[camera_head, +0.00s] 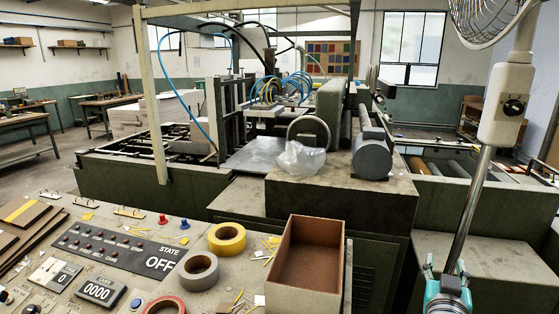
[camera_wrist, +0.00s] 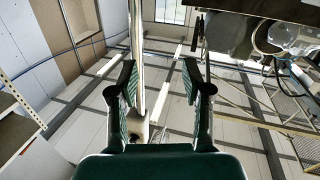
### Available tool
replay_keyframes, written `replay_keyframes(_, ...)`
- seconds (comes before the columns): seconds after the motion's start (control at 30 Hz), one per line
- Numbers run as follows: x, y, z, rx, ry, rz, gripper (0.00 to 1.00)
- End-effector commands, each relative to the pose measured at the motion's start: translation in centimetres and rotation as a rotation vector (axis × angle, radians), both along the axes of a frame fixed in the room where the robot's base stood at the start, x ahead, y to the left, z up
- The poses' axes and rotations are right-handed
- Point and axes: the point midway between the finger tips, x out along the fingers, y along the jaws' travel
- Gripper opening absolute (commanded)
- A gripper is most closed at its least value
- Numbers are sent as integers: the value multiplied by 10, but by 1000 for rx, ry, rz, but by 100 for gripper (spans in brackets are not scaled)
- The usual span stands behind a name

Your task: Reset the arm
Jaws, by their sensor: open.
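My gripper (camera_wrist: 158,78) shows in the wrist view with its two dark fingers spread apart. Nothing is between the fingers but a view of the room behind. In the head view, the teal end of my arm with my gripper (camera_head: 445,266) is at the lower right corner, in front of the fan's pole. It is to the right of the open brown box (camera_head: 310,255) and apart from it.
A standing fan (camera_head: 507,95) rises close behind my gripper. The control panel (camera_head: 118,250) reads OFF and bears a yellow tape roll (camera_head: 227,238) and a grey tape roll (camera_head: 198,274). The feeder machine (camera_head: 340,190) fills the middle.

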Motion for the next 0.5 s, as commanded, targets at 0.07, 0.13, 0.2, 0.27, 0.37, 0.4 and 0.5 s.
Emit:
replay_keyframes(0.07, -11, 12, -32, -8, 28, 38, 49)
replay_keyframes(0.13, -20, 22, -54, -15, 42, 72, 49)
replay_keyframes(0.2, -31, 32, -75, -21, 57, 103, 49)
replay_keyframes(0.27, -41, 41, -92, -24, 68, 132, 49)
replay_keyframes(0.37, -61, 55, -120, -26, 86, 177, 49)
replay_keyframes(0.4, -69, 61, -130, -26, 94, 195, 49)
replay_keyframes(0.5, -92, 74, -154, -24, 108, 237, 49)
